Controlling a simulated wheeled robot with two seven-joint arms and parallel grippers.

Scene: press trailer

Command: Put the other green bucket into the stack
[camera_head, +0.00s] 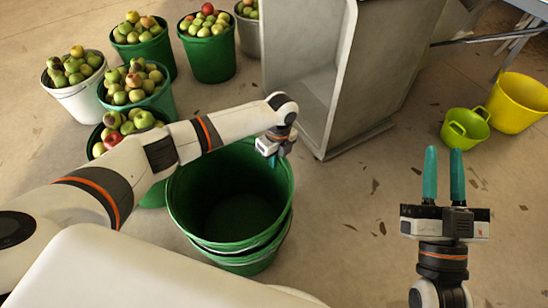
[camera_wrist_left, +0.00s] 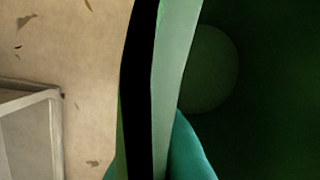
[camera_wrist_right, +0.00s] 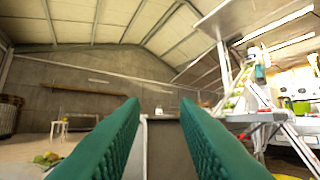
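A large empty dark green bucket (camera_head: 190,222) is nested in another green bucket (camera_head: 246,266), whose rim shows just below it in the head view. My left gripper (camera_head: 273,160) is at the upper right rim of the upper bucket. In the left wrist view the bucket's rim (camera_wrist_left: 160,80) runs between my teal fingertips, which appear closed on it; the dark bucket interior is on the right. My right gripper (camera_head: 444,175) is open and empty over the floor at the right. Its two parted fingers also show in the right wrist view (camera_wrist_right: 160,125).
Several buckets of apples (camera_head: 75,97) stand at the upper left. A grey open-sided cabinet (camera_head: 350,70) stands behind the stack. A small lime bucket (camera_head: 465,130) and a yellow tub (camera_head: 520,105) are at the right. Leaf-strewn floor (camera_head: 340,240) right of the stack is free.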

